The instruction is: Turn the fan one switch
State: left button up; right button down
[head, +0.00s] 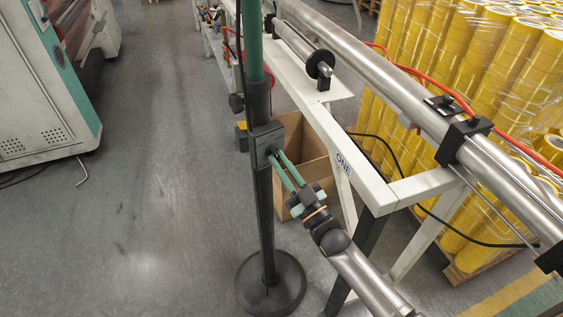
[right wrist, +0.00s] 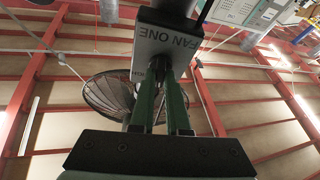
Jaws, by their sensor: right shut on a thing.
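The fan's dark switch box (head: 266,138) is fixed on the upright fan stand (head: 265,215) in the middle of the head view. My right gripper (head: 275,155) reaches it from the lower right. Its green fingers are shut on the small switch on the box's front. The right wrist view also shows the gripper (right wrist: 160,75), with both fingers close together below a panel marked FAN ONE (right wrist: 158,40). The fingertips mostly hide the switch, so its setting cannot be read. The fan's round cage (right wrist: 108,95) shows behind the fingers. My left gripper is not in view.
A white-framed machine (head: 345,170) with long metal rollers (head: 385,80) stands just right of the stand. An open cardboard box (head: 300,150) is behind my gripper. Stacked yellow tape rolls (head: 480,80) fill the right.

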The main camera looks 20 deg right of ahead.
jog(key=shift+m+h, duration=0.8)
jog(key=shift+m, duration=0.4)
jog(key=c, duration=0.9)
grip_release()
jog(key=shift+s, duration=0.1)
jog(key=b+v, duration=0.1)
jog(key=v, duration=1.1)
jog(key=shift+f+t, duration=0.3)
jog(key=shift+s+a, duration=0.1)
